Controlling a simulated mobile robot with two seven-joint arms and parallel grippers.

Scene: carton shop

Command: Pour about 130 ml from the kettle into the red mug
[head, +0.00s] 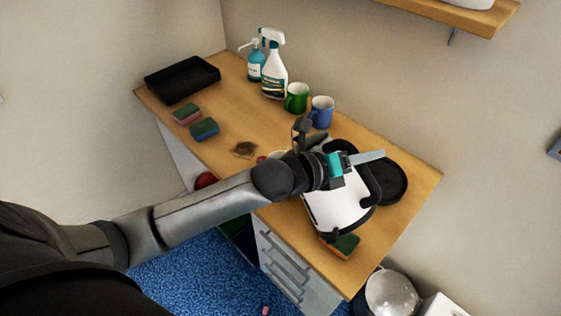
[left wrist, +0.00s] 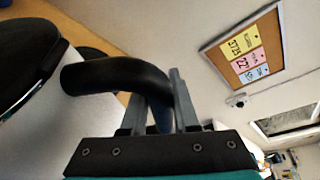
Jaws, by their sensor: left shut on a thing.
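The kettle (head: 338,208) has a white body and black trim, at the right end of the counter in the head view. My left gripper (head: 372,158) is shut on its black handle; the left wrist view shows the handle (left wrist: 110,74) between the fingers (left wrist: 160,105) and part of the white kettle body (left wrist: 82,120). I cannot tell whether the kettle touches the counter. A small red patch (head: 261,159) shows behind my left forearm; it may be the red mug, mostly hidden. My right gripper is not in view.
A black round base (head: 393,184) lies right of the kettle, a sponge (head: 343,245) near the front edge. Green (head: 297,98) and blue (head: 321,113) mugs and bottles (head: 274,70) stand at the back. A brown stain (head: 244,149) marks the counter. A black tray (head: 182,79) sits at left.

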